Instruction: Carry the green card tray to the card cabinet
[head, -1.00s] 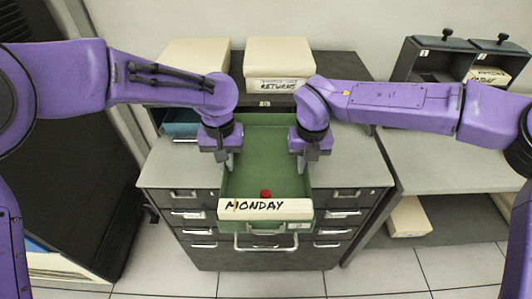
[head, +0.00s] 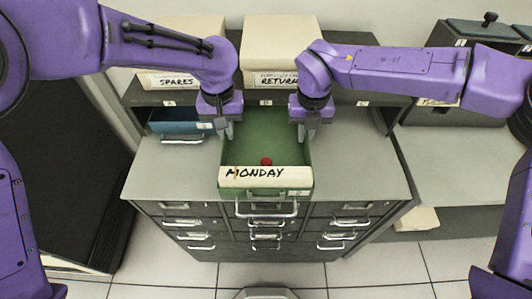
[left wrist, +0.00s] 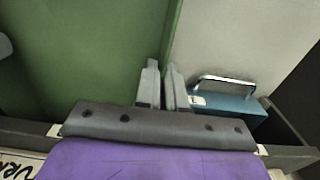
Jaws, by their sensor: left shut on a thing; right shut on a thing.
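The green card tray (head: 266,130) is in the middle of the head view, its cream front strip marked "MONDAY" facing me. A small red object (head: 266,161) lies inside it. My left gripper (head: 225,132) is shut on its left wall and my right gripper (head: 304,132) on its right wall. In the left wrist view the fingers (left wrist: 162,85) pinch the green wall (left wrist: 172,35). The tray is over the grey top of the card cabinet (head: 170,178); whether it touches the top I cannot tell. Its far end lies near the raised slots at the back.
A blue tray (head: 181,127) sits in the left slot, also in the left wrist view (left wrist: 230,103). Cream boxes marked "SPARES" (head: 170,81) and "RETURNS" (head: 283,50) stand above the slots. A dark two-part box (head: 477,45) stands on a shelf at right. The cabinet top is clear either side.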

